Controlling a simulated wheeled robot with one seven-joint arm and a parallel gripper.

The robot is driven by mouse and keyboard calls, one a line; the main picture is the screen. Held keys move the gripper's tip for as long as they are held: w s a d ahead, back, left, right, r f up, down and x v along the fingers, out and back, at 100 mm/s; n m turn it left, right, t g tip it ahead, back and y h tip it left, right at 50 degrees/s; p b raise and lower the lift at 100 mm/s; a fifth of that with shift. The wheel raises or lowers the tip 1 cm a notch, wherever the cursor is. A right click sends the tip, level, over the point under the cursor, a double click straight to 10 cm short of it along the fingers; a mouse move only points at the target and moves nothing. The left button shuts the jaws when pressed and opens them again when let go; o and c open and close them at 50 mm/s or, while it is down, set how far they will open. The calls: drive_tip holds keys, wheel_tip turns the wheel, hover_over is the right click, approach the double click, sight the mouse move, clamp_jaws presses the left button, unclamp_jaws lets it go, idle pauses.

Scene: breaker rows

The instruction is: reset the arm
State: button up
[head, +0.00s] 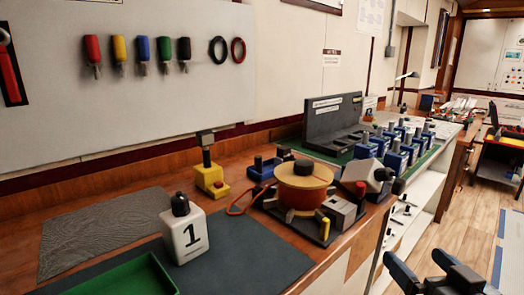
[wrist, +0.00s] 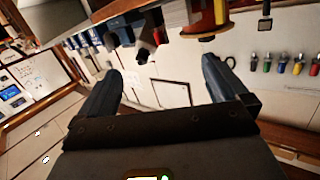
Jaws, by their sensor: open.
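My gripper (head: 424,262) shows at the bottom right of the head view. It is held out over the floor, in front of the bench and apart from it. In the wrist view my gripper (wrist: 160,72) has its two dark fingers spread wide with nothing between them. It touches nothing that I can see. The rest of my arm is out of the head view.
A wooden bench (head: 120,182) runs along the wall. On it are a white block marked 1 (head: 184,232), a green tray (head: 125,280), an orange-topped spool (head: 303,182) and several blue breakers (head: 397,155). Wooden floor (head: 450,215) lies open at right.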

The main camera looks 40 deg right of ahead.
drive_tip(key=s+a+f+n+y, duration=0.2)
drive_tip(key=s+a+y, duration=0.1)
drive_tip(key=a, duration=0.5)
drive_tip(key=s+a+f+n+y, duration=0.2)
drive_tip(key=s+a, duration=0.4)
drive_tip(key=a, duration=0.1)
drive_tip(key=s+a+f+n+y, duration=0.2)
drive_tip(key=s+a, duration=0.3)
drive_tip(key=a, duration=0.3)
drive_tip(key=shift+a+n+t+y, duration=0.35)
drive_tip(key=shift+n+y, duration=0.25)
drive_tip(key=shift+y, duration=0.2)
drive_tip(key=shift+f, duration=0.15)
drive_tip(key=shift+c, duration=0.5)
